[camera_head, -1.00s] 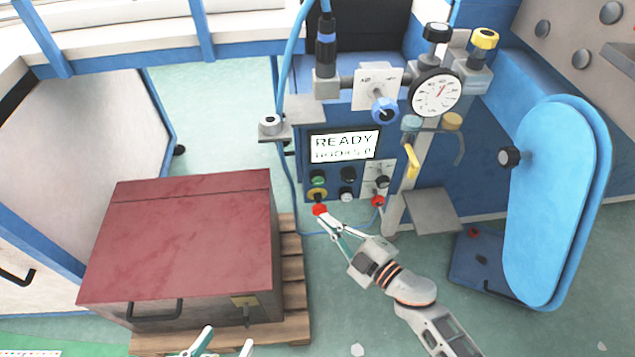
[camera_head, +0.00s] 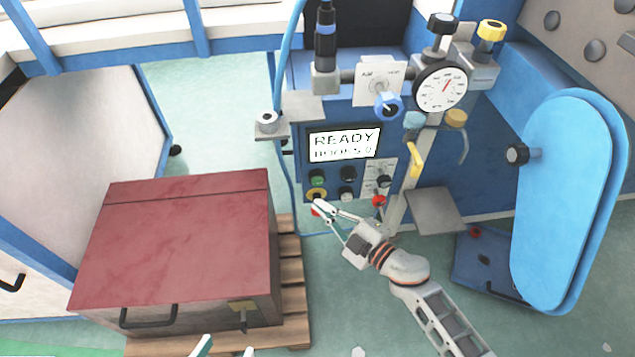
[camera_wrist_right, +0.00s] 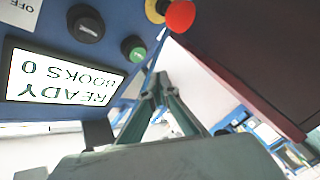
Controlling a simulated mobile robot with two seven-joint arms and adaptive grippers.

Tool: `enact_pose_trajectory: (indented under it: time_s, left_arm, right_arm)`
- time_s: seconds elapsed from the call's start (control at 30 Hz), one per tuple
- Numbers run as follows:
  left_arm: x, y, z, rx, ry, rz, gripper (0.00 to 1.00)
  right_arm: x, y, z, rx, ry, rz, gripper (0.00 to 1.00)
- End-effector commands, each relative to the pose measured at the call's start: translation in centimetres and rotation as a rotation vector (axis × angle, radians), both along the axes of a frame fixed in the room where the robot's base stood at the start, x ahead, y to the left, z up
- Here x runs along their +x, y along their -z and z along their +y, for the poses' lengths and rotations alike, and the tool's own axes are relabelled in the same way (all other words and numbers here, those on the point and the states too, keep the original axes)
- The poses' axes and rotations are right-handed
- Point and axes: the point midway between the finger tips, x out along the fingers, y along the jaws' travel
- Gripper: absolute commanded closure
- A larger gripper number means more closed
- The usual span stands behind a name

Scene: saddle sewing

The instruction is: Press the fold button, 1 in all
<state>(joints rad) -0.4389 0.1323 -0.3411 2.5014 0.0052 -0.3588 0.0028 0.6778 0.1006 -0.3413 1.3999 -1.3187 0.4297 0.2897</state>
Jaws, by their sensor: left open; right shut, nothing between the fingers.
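The blue machine's control panel (camera_head: 333,178) bears a green button (camera_head: 317,180), a white button (camera_head: 346,197), black knobs and a red mushroom button (camera_head: 315,211) on a yellow collar. I cannot read which one is the fold button. My right gripper (camera_head: 318,206) is shut and empty, its tips in front of the red button and partly hiding it. In the right wrist view, upside down, the fingertips (camera_wrist_right: 161,84) appear below the green button (camera_wrist_right: 133,48) and the red button (camera_wrist_right: 180,15). My left gripper (camera_head: 224,350) is open, only its tips showing at the bottom edge.
The display (camera_head: 343,145) reads READY, BOOKS 0. A dark red box (camera_head: 180,235) sits on a wooden pallet (camera_head: 292,270) to the left. A gauge (camera_head: 440,87), levers and a grey plate (camera_head: 435,211) stand to the right. Another red knob (camera_head: 379,201) is right of the panel.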

Motion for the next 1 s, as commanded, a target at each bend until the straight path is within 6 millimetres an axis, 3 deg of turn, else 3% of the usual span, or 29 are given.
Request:
enact_pose_trajectory:
  time_s: [0.2,0.4,1.0]
  left_arm:
    - [0.2,-0.3,-0.4,-0.034,-0.007,-0.003,0.56]
    - [0.2,-0.4,-0.9,-0.059,-0.013,-0.002,0.56]
    - [0.0,-0.1,-0.8,-0.056,-0.017,0.006,0.56]
  right_arm:
    - [2.5,0.2,0.1,0.0,0.0,0.002,1.0]
    - [3.7,0.0,0.1,0.001,0.0,0.001,1.0]
    - [3.9,0.0,0.2,0.001,0.0,0.001,1.0]
